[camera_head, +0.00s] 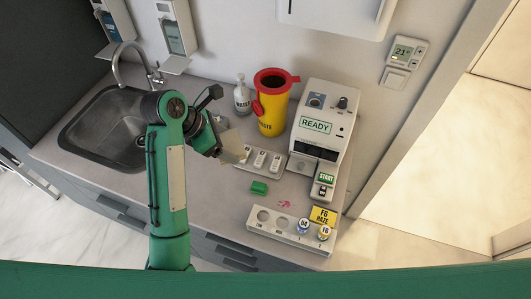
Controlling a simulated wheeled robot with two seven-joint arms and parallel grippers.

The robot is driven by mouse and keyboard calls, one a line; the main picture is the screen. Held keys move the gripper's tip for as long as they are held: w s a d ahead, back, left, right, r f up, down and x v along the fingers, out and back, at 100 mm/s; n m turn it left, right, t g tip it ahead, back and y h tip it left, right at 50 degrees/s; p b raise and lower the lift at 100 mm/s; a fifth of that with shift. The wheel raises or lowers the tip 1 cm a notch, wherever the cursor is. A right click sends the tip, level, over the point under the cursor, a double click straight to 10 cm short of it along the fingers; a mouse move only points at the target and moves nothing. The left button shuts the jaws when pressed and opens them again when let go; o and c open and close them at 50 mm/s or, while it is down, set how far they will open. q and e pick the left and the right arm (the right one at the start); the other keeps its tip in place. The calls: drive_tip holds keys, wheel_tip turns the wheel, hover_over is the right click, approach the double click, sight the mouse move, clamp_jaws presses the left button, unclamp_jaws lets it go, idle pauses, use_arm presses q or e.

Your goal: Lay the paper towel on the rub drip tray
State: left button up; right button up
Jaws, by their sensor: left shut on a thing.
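My left gripper (217,145) is above the counter, right of the sink. It is shut on a thin pale beige sheet, which looks like the paper towel (233,147); the fingers partly hide it. Two wall dispensers hang at the upper left, each with a small tray below: one tray (176,65) under the right dispenser, the other (106,50) under the left one. I cannot read which one is the rub drip tray. Both trays are apart from the gripper, farther back and to the left. My right gripper is out of view.
A sink (100,125) with a tap (130,55) lies left of my arm. A white bottle (242,97), a yellow waste bin (273,110) and a READY machine (322,125) stand behind. A green block (259,188), red marks (285,204) and a vial rack (275,229) are in front.

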use_arm(q)
drive_tip(key=shift+s+a+f+n, duration=0.2)
drive_tip(key=shift+a+f+n, duration=0.2)
drive_tip(key=shift+f, duration=0.1)
drive_tip(key=p, duration=0.4)
hover_over(238, 186)
drive_tip(key=s+a, duration=0.1)
drive_tip(key=a, duration=0.1)
wheel_tip(238, 186, down, 15)
drive_tip(key=shift+r, duration=0.1)
drive_tip(key=shift+f, duration=0.75)
wheel_tip(238, 186, down, 4)
drive_tip(key=shift+r+p, duration=0.25)
drive_tip(key=shift+p, duration=0.05)
drive_tip(key=shift+f, duration=0.15)
drive_tip(key=o, duration=0.9)
